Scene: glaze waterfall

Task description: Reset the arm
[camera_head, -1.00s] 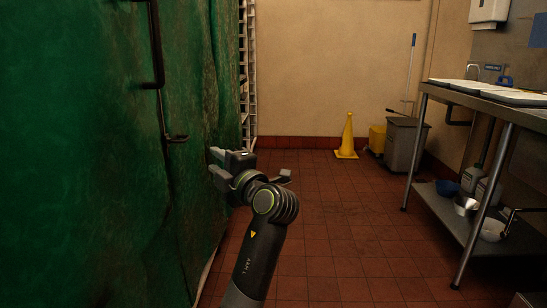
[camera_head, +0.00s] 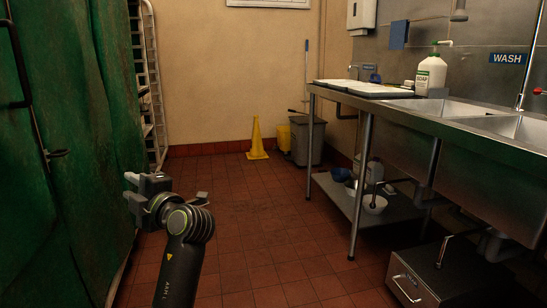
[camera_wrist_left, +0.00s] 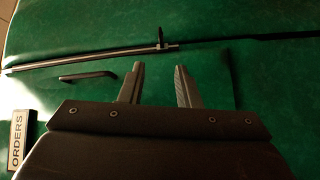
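My left arm comes up from the bottom of the head view, bent at the elbow-like joint. My left gripper (camera_head: 132,188) points left toward the green cover at the left side. In the left wrist view the two fingers of the left gripper (camera_wrist_left: 158,85) stand apart with a gap between them and nothing held. Beyond them are the green cover (camera_wrist_left: 215,60) and a metal rod (camera_wrist_left: 90,58) with a small latch. I cannot tell whether the fingers touch the cover. My right gripper is not in view.
The green cover (camera_head: 75,190) fills the left beside a metal rack (camera_head: 150,85). A yellow cone (camera_head: 257,140) and a grey bin (camera_head: 306,142) stand at the back wall. A steel sink counter (camera_head: 400,108) runs along the right. The red tiled floor (camera_head: 255,215) between is clear.

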